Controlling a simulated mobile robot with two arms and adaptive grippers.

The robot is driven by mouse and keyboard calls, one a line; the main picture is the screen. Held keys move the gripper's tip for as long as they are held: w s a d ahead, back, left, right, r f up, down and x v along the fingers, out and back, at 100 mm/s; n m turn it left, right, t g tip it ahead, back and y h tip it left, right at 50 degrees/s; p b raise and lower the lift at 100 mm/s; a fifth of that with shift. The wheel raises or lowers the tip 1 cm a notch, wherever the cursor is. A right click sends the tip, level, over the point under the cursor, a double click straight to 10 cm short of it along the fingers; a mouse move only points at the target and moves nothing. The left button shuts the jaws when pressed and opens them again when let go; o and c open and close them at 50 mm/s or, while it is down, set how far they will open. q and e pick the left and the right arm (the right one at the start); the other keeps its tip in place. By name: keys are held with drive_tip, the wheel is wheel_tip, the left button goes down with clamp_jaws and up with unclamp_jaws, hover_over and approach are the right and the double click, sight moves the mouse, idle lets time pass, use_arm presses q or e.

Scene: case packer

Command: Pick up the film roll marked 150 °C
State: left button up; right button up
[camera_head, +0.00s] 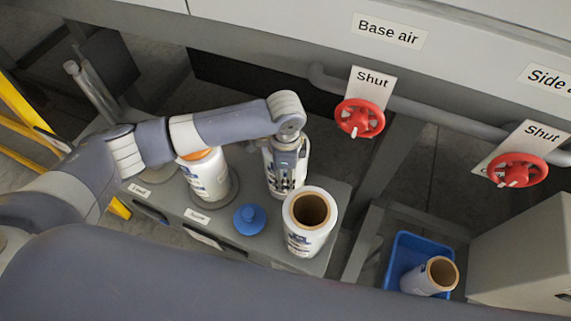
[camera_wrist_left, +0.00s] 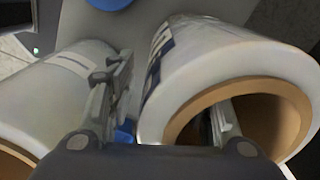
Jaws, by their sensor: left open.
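Several white film rolls with brown cores are in view; none shows a readable 150 °C mark. In the head view one roll (camera_head: 270,158) stands at the back of the grey bench, partly hidden behind my left gripper (camera_head: 287,183). Another roll (camera_head: 299,243) stands at the front right and one (camera_head: 208,180) at the left, partly behind my arm. In the left wrist view my open left gripper (camera_wrist_left: 175,90) straddles the wall of a roll (camera_wrist_left: 205,62): one finger is in its core, the other outside. Another roll (camera_wrist_left: 50,88) is at the left.
A blue knob-like piece (camera_head: 249,219) sits on the bench (camera_head: 262,247) between the rolls. A blue bin (camera_head: 397,262) at the right holds a tilted roll (camera_head: 431,277). Red valve wheels (camera_head: 359,119) and a pipe (camera_head: 437,109) run behind the bench.

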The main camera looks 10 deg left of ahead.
use_arm(q)
clamp_jaws()
drive_tip(key=shift+r, duration=0.1)
